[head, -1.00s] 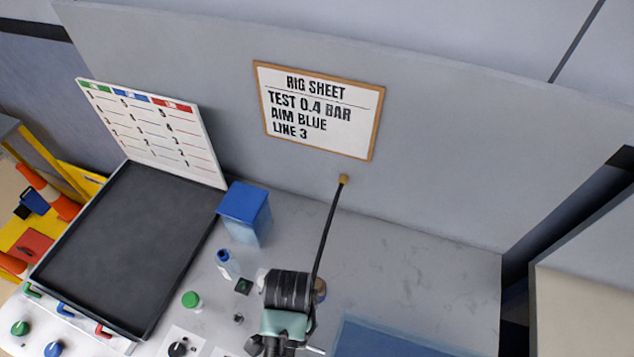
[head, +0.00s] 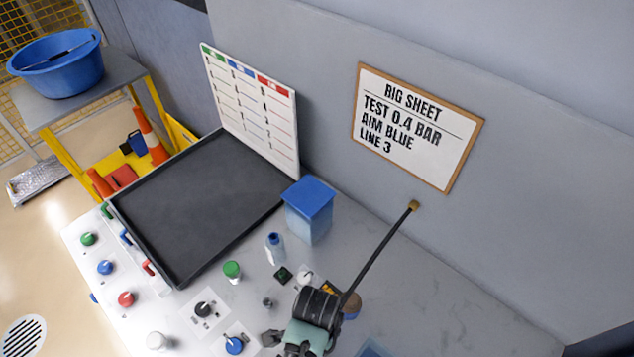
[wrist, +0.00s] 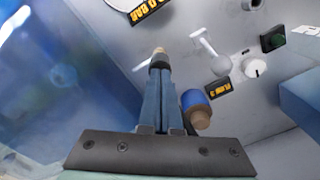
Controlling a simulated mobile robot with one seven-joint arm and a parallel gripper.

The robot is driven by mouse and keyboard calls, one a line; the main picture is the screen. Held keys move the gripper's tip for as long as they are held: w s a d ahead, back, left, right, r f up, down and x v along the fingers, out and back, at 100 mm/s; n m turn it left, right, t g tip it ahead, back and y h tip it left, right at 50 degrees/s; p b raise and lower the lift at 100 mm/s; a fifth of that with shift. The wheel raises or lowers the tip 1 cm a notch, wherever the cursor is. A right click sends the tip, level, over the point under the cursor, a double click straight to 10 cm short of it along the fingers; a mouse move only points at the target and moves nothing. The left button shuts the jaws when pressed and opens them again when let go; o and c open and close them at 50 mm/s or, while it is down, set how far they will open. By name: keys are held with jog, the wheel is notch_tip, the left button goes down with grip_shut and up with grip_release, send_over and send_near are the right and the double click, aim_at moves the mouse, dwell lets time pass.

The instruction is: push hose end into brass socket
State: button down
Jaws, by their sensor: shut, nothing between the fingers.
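A thin dark hose (head: 378,253) runs straight from a small brass-coloured fitting (head: 414,206) below the rig sheet down to beside my wrist, where its lower part is hidden. I cannot tell how it sits in the fitting. In the wrist view my gripper (wrist: 159,74) is shut, its two blue-grey fingers together. A small tan tip with a dark band (wrist: 159,53) shows right at the fingertips; I cannot tell whether it is the hose end or the brass socket, or whether it touches them. My wrist hides the fingers in the head view.
A blue cylinder with a brown end (wrist: 196,108) is close right of my fingers. A white lever (wrist: 205,45) and white knob (wrist: 255,67) stand beyond. A blue-lidded box (head: 308,210), bottle (head: 274,247) and dark tray (head: 205,205) are left on the bench. Bench right is mostly clear.

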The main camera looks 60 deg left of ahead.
jog(key=shift+f, duration=0.4)
dwell(0.3)
jog(key=shift+r, duration=0.1)
notch_tip(320, 180, up, 3)
jog(key=p, duration=0.3)
jog(key=shift+p, duration=0.35)
jog(key=shift+r, duration=0.5)
notch_tip(320, 180, up, 12)
jog(key=b, duration=0.1)
jog(key=shift+f, duration=0.15)
